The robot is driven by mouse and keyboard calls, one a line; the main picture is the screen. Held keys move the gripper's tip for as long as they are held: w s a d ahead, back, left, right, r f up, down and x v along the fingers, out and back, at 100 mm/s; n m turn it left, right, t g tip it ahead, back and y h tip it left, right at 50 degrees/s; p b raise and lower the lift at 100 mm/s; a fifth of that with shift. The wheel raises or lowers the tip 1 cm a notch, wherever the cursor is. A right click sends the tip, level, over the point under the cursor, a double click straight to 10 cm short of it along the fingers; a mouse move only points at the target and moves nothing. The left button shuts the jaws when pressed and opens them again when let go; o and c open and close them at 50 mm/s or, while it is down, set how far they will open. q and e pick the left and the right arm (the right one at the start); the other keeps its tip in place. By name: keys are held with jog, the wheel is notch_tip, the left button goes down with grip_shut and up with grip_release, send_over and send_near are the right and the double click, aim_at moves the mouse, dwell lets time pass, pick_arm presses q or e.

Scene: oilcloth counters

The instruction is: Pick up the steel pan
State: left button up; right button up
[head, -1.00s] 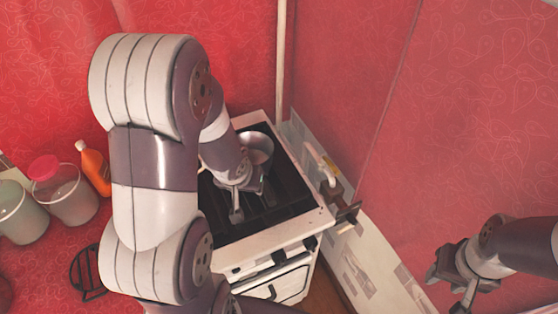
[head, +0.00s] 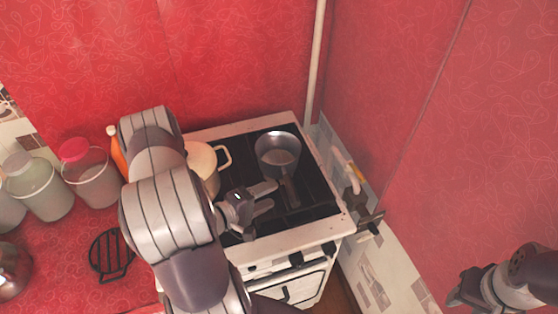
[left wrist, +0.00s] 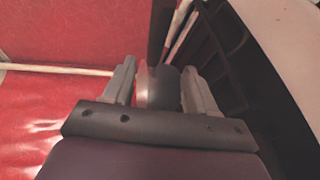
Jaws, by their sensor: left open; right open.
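The steel pan (head: 278,157) sits upright on the back right of the stove's black grate, its handle (head: 289,190) pointing toward the front. My left gripper (head: 272,197) is open, just left of the handle, with its fingertips pointing right toward it. I cannot tell whether they touch. In the left wrist view the gripper (left wrist: 160,85) shows two spread fingers, with a rounded dark and pinkish shape between or beyond them that I cannot identify for certain. My right gripper (head: 458,298) is open and empty at the lower right, far from the pan.
A cream pot (head: 205,165) stands left of the pan, partly hidden by my left arm. Jars (head: 90,175), an orange bottle (head: 117,150) and a black trivet (head: 110,254) are at left.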

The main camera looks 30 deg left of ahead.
aim_at(291, 182)
pick_arm(q)
jog(key=x, duration=0.3)
jog(key=p+x, duration=0.1)
jog(key=x, duration=0.1)
jog(key=r+p+x, duration=0.1)
jog(key=x, duration=0.2)
jog(key=shift+w+d+f, duration=0.1)
jog(key=shift+w+f, duration=0.05)
jog(key=shift+w, duration=0.25)
jog(key=shift+w+d+f, duration=0.1)
jog(key=shift+w+f, duration=0.1)
jog(key=shift+w, duration=0.25)
jog(key=shift+s, duration=0.1)
grip_shut()
jog(key=shift+r, duration=0.1)
dwell(0.3)
